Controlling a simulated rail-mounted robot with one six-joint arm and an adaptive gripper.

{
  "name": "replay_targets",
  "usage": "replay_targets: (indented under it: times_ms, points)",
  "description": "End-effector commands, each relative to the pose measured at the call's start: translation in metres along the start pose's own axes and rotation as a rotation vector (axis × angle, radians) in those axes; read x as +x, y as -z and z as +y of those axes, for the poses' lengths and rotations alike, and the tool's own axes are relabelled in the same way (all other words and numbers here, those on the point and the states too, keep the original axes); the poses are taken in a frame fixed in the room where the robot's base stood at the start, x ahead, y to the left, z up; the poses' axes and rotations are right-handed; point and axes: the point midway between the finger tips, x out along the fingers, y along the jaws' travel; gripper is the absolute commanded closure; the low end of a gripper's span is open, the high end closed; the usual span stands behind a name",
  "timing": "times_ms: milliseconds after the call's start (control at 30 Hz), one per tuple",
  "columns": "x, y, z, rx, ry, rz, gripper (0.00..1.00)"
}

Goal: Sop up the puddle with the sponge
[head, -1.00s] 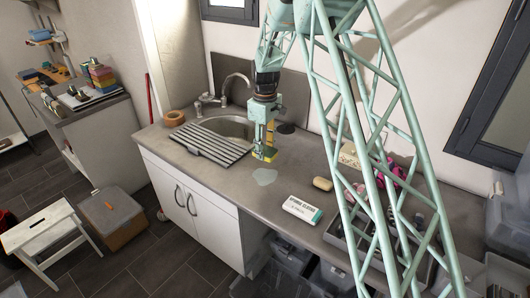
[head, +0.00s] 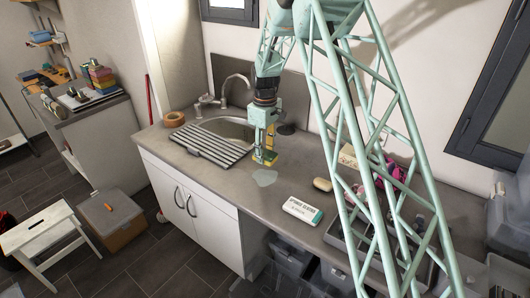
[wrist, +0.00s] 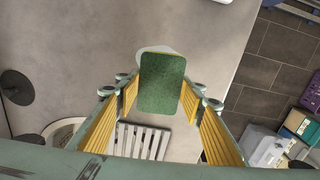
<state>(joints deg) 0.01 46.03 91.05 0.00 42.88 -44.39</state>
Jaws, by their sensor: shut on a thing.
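My gripper (head: 265,150) is shut on the sponge (head: 266,158), above the counter in front of the sink. In the wrist view the sponge (wrist: 162,82) shows a green face between the yellow-padded fingers. The puddle (head: 265,178) is a pale, irregular patch on the grey counter, just in front of the sponge in the head view. In the wrist view the puddle (wrist: 148,50) shows around the sponge's upper edge, and the sponge hides part of it. The sponge appears to be above the counter, but the exact gap is hard to tell.
The sink (head: 230,128) and a ribbed drainer (head: 198,146) lie left of my gripper. A white-and-green box (head: 302,210) and a tan oval item (head: 322,184) sit to the right of the puddle. The counter around the puddle is clear.

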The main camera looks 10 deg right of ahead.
Motion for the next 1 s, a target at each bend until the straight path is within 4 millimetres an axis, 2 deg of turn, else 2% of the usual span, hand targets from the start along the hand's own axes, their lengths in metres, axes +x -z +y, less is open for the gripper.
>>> replay_targets:
  times_ms: [1000]
  points:
    - [0.075,0.000,0.000,0.000,0.001,-0.001,0.72]
